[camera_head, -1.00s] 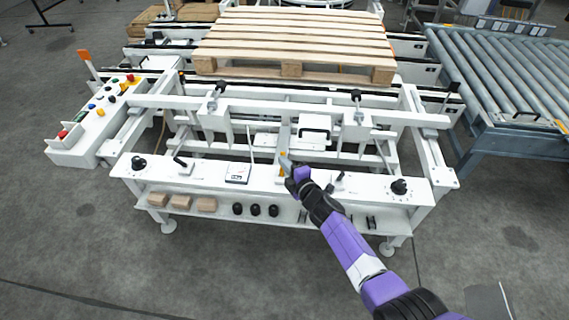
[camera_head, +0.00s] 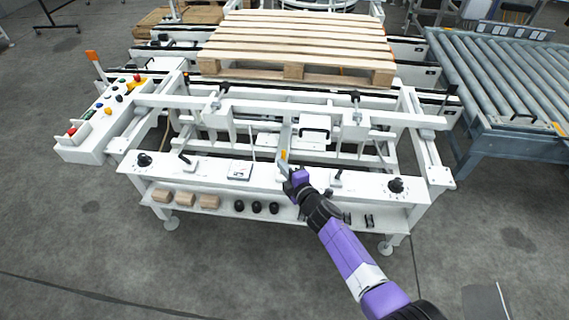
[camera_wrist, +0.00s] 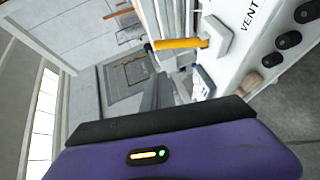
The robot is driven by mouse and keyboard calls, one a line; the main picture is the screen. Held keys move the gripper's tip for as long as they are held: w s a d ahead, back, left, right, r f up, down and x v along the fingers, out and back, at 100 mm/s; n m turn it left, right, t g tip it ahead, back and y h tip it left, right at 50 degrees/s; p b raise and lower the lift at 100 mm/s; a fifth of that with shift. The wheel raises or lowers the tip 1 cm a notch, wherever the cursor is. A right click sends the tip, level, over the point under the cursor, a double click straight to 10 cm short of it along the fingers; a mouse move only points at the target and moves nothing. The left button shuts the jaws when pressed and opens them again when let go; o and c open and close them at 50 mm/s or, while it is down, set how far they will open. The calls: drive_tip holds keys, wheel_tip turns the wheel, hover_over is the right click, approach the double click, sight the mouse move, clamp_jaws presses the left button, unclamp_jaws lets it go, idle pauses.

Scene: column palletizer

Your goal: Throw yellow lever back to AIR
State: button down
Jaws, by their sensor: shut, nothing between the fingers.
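The yellow lever (camera_wrist: 180,44) shows in the wrist view as an orange-yellow bar. It points left from a grey pivot block (camera_wrist: 216,38) on a white panel marked "VENT". In the head view it is a small yellow spot (camera_head: 284,154) at the middle of the white bench, by my fingertips. My gripper (camera_head: 286,166) is shut and empty. Its dark fingers (camera_wrist: 164,92) show in the wrist view, below the lever in the picture and seemingly apart from it. The AIR marking cannot be read in these frames.
The white bench front (camera_head: 210,172) carries knobs and a gauge plate (camera_head: 240,170). A lower shelf holds tan blocks (camera_head: 185,199) and black knobs (camera_head: 257,207). A wooden pallet (camera_head: 295,45) lies behind, a roller conveyor (camera_head: 500,80) right, a button box (camera_head: 85,145) left. Floor in front is open.

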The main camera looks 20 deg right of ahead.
drive_tip(key=r+p+v, duration=0.1)
drive_tip(key=p+v, duration=0.4)
drive_tip(key=v, duration=0.3)
drive_tip(key=shift+d+r+p, duration=0.15)
drive_tip(key=shift+r+p, duration=0.15)
drive_tip(key=shift+s, duration=0.15)
